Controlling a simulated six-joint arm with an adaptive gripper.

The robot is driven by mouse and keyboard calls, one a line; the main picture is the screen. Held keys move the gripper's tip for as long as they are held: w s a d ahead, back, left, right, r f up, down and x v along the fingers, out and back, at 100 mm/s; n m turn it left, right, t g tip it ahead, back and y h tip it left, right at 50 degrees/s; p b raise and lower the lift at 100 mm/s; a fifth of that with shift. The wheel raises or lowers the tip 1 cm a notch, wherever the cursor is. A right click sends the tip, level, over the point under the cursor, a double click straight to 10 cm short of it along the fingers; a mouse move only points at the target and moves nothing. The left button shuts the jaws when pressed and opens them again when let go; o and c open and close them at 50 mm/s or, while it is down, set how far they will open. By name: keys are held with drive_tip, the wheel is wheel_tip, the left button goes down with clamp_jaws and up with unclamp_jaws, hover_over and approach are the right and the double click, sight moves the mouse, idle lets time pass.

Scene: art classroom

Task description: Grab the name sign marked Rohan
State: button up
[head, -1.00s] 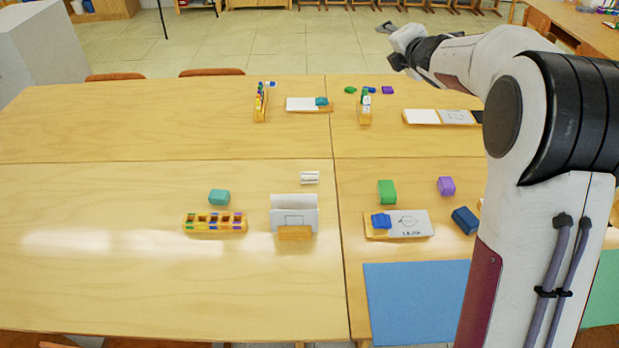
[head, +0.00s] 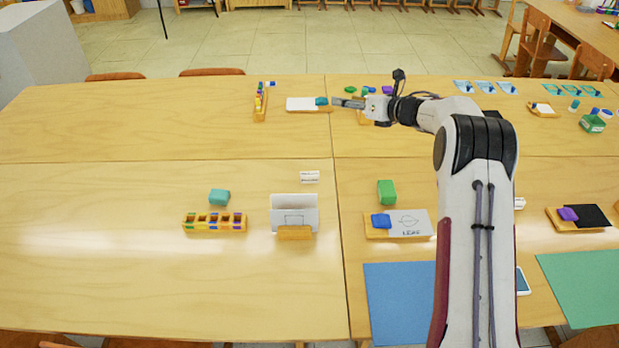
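A small white name sign (head: 310,177) stands on the table left of centre, behind a holder with white cards. Its lettering is too small to read, so I cannot tell whether it says Rohan. Part of another small white sign (head: 519,203) shows just right of my arm; its lettering is also unreadable. My gripper (head: 336,102) is over the far part of the table, pointing left, close to the tray with white paper in the picture. It is seen from the side and appears empty. Whether its fingers are apart is unclear.
Near the closer sign are a card holder (head: 295,232), a teal block (head: 219,197), a slotted wooden rack (head: 214,228) and a green block (head: 387,192). A wooden tray (head: 374,234) carries a blue block and card. The table's left side is clear.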

wheel_tip(320, 180, down, 10)
drive_tip(key=s+a+n+g+y, duration=0.2)
drive_tip(key=s+n+g, duration=0.1)
drive_tip(key=n, duration=0.2)
drive_tip(key=n+g, duration=0.3)
drive_tip(key=n, duration=0.1)
approach(315, 174)
drive_tip(key=shift+w+a+f+y, duration=0.4)
drive_tip(key=shift+w+a, duration=0.2)
drive_tip(key=shift+w, duration=0.25)
drive_tip(key=shift+s+f, duration=0.35)
drive_tip(key=shift+f, duration=0.15)
drive_tip(key=shift+a, duration=0.1)
drive_tip(key=shift+x, duration=1.1)
drive_tip(key=shift+a, duration=0.15)
